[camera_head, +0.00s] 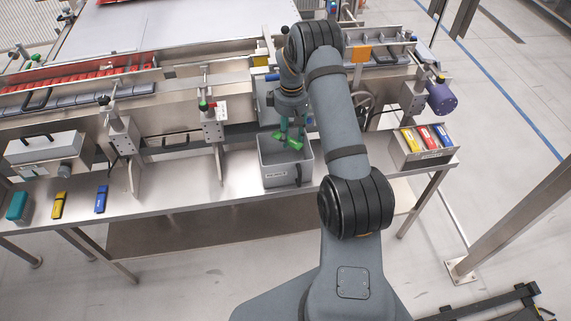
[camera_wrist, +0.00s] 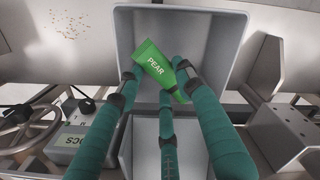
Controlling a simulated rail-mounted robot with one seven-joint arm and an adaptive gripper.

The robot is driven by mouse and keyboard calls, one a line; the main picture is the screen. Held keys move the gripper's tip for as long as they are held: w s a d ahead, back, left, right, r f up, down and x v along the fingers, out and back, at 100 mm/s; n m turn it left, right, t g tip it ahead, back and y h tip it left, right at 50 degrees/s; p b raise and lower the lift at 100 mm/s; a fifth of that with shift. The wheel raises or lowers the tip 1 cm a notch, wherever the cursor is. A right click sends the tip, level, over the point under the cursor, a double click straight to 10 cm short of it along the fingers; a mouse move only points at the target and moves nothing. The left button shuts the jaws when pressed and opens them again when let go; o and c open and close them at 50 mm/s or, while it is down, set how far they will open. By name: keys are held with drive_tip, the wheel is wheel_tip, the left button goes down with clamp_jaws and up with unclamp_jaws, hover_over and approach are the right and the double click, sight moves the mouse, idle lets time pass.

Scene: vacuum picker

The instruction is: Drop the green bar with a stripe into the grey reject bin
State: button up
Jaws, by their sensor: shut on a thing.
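A green bar (camera_wrist: 157,66) with the white word PEAR lies between the teal fingers of my gripper (camera_wrist: 160,82) in the wrist view. In the head view the green bar (camera_head: 291,142) is at the fingertips of my gripper (camera_head: 290,130), inside the outline of the grey bin's opening. My gripper is shut on the bar and holds it tilted. The grey bin (camera_head: 288,176) stands on the steel table with a label on its front. In the wrist view the bin's rim (camera_wrist: 228,14) surrounds the bar. I cannot clearly make out a stripe.
A steel table (camera_head: 230,160) carries a blue bar (camera_head: 101,199), a yellow bar (camera_head: 59,205) and a teal box (camera_head: 17,206) at left. A grey tray (camera_head: 425,159) with yellow, red and blue bars stands at right. The conveyor (camera_head: 160,105) runs behind the bin.

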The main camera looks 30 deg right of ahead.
drive_tip(key=o, duration=1.1)
drive_tip(key=shift+o, duration=0.2)
wheel_tip(320, 180, up, 12)
wheel_tip(320, 180, down, 12)
drive_tip(key=shift+s+r, duration=0.1)
drive_tip(key=shift+r, duration=0.15)
wheel_tip(320, 180, up, 5)
drive_tip(key=p, duration=0.4)
